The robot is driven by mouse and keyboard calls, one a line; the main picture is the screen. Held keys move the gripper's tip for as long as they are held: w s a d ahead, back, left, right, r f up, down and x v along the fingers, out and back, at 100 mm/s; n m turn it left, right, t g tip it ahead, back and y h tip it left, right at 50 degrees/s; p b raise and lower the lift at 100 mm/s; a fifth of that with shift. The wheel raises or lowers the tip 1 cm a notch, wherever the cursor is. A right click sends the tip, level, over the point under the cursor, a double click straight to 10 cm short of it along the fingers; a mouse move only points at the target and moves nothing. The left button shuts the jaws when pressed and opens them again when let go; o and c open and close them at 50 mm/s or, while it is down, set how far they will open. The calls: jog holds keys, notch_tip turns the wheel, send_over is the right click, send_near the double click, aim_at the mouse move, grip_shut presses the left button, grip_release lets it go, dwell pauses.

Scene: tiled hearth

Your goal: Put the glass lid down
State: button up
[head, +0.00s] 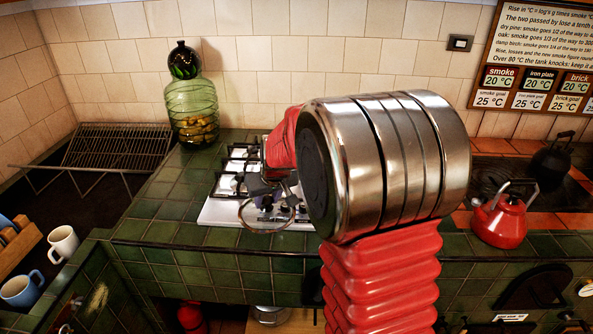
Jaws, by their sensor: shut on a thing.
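The glass lid (254,217), a clear disc with a thin metal rim, shows in the head view left of my big steel arm joint. My gripper (273,184) is dark and small in the picture, and it is shut on the lid near its top. The lid appears over the front part of the white gas hob (217,212). I cannot tell whether it touches the hob or hangs above it. My arm hides the hob's right side and part of the gripper.
A green glass jar (191,112) stands behind the hob at left, beside a wire rack (118,147). White (63,241) and blue (21,290) mugs are at lower left. A red kettle (502,222) and a black kettle (551,163) stand at right. Green tiles left of the hob are clear.

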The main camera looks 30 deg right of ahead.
jog(key=s+a+f, duration=0.1)
jog(key=a+f, duration=0.2)
jog(key=a, duration=0.4)
jog(key=s+a+f+n, duration=0.1)
jog(key=s+a+f, duration=0.1)
jog(key=a, duration=0.5)
jog(key=shift+s+f+y, duration=0.15)
jog(key=shift+f+y, duration=0.15)
jog(key=shift+f, duration=0.15)
jog(key=shift+s, duration=0.1)
